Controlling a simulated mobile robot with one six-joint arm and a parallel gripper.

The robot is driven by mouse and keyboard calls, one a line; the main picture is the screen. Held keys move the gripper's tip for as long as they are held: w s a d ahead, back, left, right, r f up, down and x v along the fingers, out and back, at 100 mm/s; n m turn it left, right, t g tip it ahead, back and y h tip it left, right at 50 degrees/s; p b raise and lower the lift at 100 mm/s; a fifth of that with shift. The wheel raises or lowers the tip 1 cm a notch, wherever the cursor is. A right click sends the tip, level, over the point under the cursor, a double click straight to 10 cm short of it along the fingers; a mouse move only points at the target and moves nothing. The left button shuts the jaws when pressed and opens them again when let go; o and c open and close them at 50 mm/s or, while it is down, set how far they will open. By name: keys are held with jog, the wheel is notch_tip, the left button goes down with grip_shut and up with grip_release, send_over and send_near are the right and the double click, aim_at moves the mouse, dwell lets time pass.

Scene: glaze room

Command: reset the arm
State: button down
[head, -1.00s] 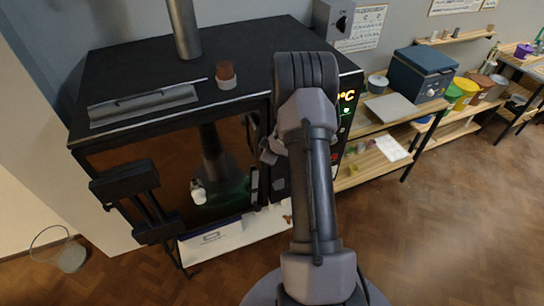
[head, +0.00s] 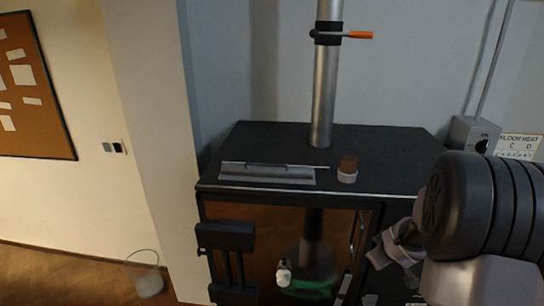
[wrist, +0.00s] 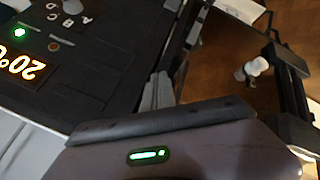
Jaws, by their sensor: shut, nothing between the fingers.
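My gripper (head: 398,245) is in front of the right part of the black kiln (head: 400,160), partly hidden by my own dark, ribbed wrist joint. In the wrist view the grey fingers (wrist: 158,92) are together with nothing between them. They point toward the edge between the kiln's control panel (wrist: 70,55) and its glossy brown front. The panel appears upside down there, with a lit "20°C" readout and a green light.
A metal flue (head: 325,90) with an orange-tipped handle (head: 358,35) rises behind. A black bracket (head: 226,240) projects at front left.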

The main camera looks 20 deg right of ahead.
jog(key=s+a+f+m+y+b, duration=0.2)
jog(key=s+a+b, duration=0.5)
jog(key=a, duration=0.5)
jog(key=s+a+f+m+y+b, duration=0.2)
jog(key=s+a+f+b, duration=0.3)
jog(key=a, duration=0.7)
jog(key=s+a+f+m+y+b, duration=0.2)
jog(key=s+a+f+b, duration=0.1)
jog(key=s+a+b, duration=0.6)
jog(key=a+b, duration=0.1)
jog(key=a, duration=0.2)
jog(key=shift+s+f+m+g, duration=0.2)
jog(key=shift+s+m+g, duration=0.1)
jog(key=shift+s+m, duration=0.1)
